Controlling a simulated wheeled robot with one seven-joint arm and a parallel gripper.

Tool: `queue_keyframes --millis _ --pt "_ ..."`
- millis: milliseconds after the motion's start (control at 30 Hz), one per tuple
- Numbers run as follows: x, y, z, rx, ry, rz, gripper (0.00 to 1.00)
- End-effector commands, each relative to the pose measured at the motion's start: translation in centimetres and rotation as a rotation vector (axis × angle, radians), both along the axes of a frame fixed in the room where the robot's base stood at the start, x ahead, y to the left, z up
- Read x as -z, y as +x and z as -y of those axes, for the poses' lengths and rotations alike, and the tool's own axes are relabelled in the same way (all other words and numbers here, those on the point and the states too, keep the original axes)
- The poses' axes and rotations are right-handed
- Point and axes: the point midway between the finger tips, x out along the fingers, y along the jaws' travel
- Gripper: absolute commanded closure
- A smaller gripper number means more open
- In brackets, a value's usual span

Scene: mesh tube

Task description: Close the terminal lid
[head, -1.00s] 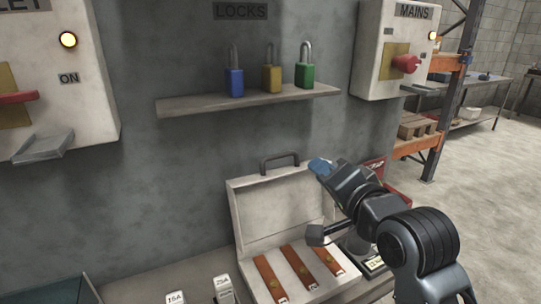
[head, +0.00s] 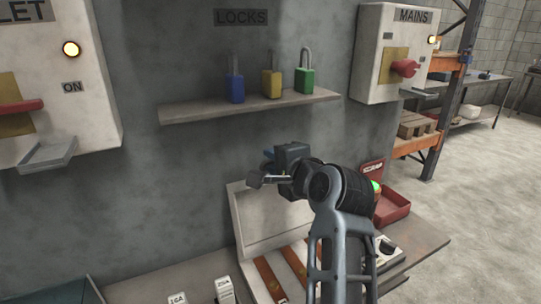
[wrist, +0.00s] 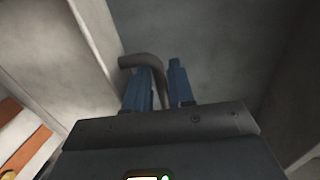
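The terminal box's pale lid (head: 262,222) stands raised and leaning back at the wall side of the box. Orange-brown bars (head: 270,280) lie inside. My gripper (head: 268,155) is at the lid's upper edge, and my arm covers the right side of the box in the head view. In the wrist view the two blue fingers (wrist: 160,88) stand apart. The lid's dark curved handle (wrist: 145,62) runs between them, with a small gap showing beside the right finger.
A shelf (head: 190,110) with blue, yellow and green padlocks is on the wall above. A red box (head: 394,207) and a dark device with a knob (head: 386,247) are right of the terminal box.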

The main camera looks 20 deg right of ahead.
Motion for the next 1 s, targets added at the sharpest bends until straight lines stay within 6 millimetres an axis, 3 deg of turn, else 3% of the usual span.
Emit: queue_keyframes --millis 200,467,733,1000 --pt "0.5 1.8 0.0 0.001 -0.001 -0.001 0.77" --pt "0.6 1.9 0.0 0.000 -0.002 0.000 0.77" --pt "0.6 1.9 0.0 0.000 -0.003 -0.001 1.00" --pt "0.6 1.9 0.0 0.000 -0.003 -0.002 1.00"
